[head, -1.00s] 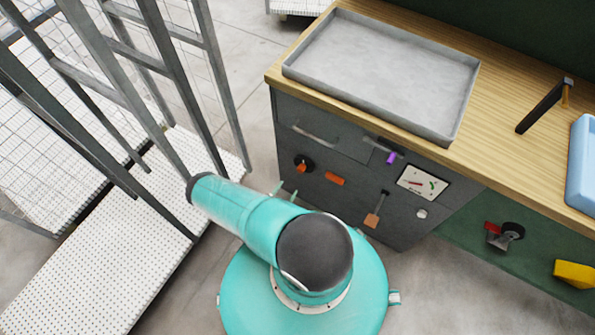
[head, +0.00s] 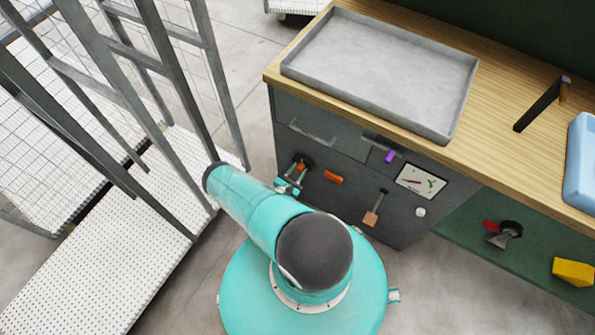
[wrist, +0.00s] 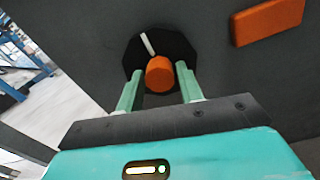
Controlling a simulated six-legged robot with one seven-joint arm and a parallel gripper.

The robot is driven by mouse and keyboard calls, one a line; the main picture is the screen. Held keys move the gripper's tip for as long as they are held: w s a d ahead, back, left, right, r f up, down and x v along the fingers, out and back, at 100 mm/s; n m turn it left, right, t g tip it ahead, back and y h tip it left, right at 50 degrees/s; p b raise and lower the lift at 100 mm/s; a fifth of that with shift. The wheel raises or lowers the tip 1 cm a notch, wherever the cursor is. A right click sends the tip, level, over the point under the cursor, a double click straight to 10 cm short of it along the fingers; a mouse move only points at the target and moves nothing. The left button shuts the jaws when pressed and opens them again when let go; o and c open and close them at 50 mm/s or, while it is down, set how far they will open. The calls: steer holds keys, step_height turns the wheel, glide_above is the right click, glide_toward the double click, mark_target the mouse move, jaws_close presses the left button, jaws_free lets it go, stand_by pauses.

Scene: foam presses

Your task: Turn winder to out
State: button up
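An orange knob (wrist: 160,74) sits on a black dial (wrist: 177,44) on the dark grey cabinet front; I take it to be the winder. A white mark (wrist: 148,44) on the dial points up and slightly left of the knob. My gripper (wrist: 159,71) is open, with one green finger on each side of the knob and visible gaps between. Whether the fingertips reach past the knob's face I cannot tell. In the head view my gripper (head: 299,168) is at the knob and partly hides it.
An orange block (wrist: 268,20) is right of the dial. The cabinet also bears a drawer handle (head: 311,134), a purple knob (head: 390,156), a gauge (head: 421,181) and an orange-tipped lever (head: 371,217). A metal rack (head: 226,100) stands close on the left.

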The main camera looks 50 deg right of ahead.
steer(key=c, duration=0.5)
steer(key=shift+c, duration=0.2)
